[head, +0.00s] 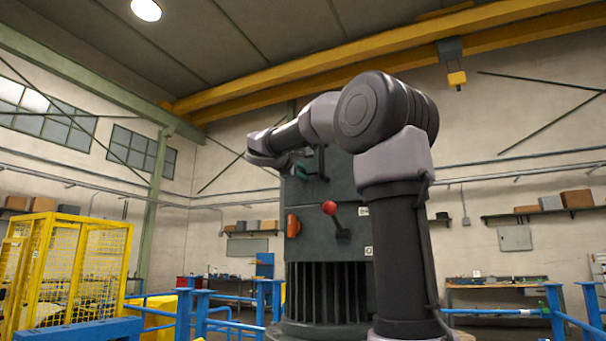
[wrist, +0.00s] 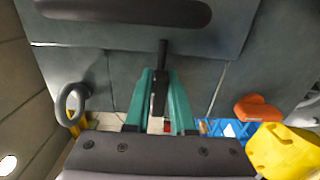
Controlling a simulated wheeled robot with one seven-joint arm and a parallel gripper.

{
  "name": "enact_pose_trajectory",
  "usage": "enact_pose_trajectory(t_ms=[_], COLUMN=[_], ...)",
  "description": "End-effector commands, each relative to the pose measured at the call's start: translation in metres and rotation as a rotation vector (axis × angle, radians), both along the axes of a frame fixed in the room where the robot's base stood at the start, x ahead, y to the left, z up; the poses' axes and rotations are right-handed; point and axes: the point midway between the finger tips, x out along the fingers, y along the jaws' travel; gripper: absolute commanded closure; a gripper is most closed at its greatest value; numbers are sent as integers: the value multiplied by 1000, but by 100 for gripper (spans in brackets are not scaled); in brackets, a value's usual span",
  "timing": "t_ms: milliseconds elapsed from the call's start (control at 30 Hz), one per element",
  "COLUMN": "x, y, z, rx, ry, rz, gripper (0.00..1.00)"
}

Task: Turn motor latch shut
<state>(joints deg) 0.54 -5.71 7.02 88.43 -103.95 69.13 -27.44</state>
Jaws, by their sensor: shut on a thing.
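The tall dark grey-green motor housing (head: 305,250) stands in the middle of the head view, partly hidden by my arm. My gripper (head: 301,170) is at its upper front; only a bit of the green fingers shows there. In the wrist view, my gripper (wrist: 160,77) has its two green fingers closed on a slim dark handle, which I take to be the motor latch (wrist: 163,52). The handle stands out from the grey housing face (wrist: 95,62). Its far end is hidden between the fingers, and I cannot tell its turn angle.
An orange knob (head: 293,225) and a red-balled lever (head: 330,208) sit lower on the housing. The wrist view shows a grey ring (wrist: 72,103) at left and a dark bar (wrist: 130,10) above. Blue railings (head: 200,312) and a yellow cage (head: 62,265) stand around.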

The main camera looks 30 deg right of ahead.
Motion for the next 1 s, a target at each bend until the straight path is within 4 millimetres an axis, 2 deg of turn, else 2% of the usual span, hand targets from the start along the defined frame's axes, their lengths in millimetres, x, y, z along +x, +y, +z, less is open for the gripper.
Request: enact_pose_trajectory(t_ms=[467,500,567,600,867,1000], x=[0,0,0,0,0,-5], y=[0,0,0,0,0,7], z=[-2,-2,-2,-2,-1,0], rx=[14,14,13,13,11,9], ry=[-11,-11,-10,-10,-11,-12], rz=[-1,-1,-1,-1,0,1], gripper=[100,74,51,48,48,48])
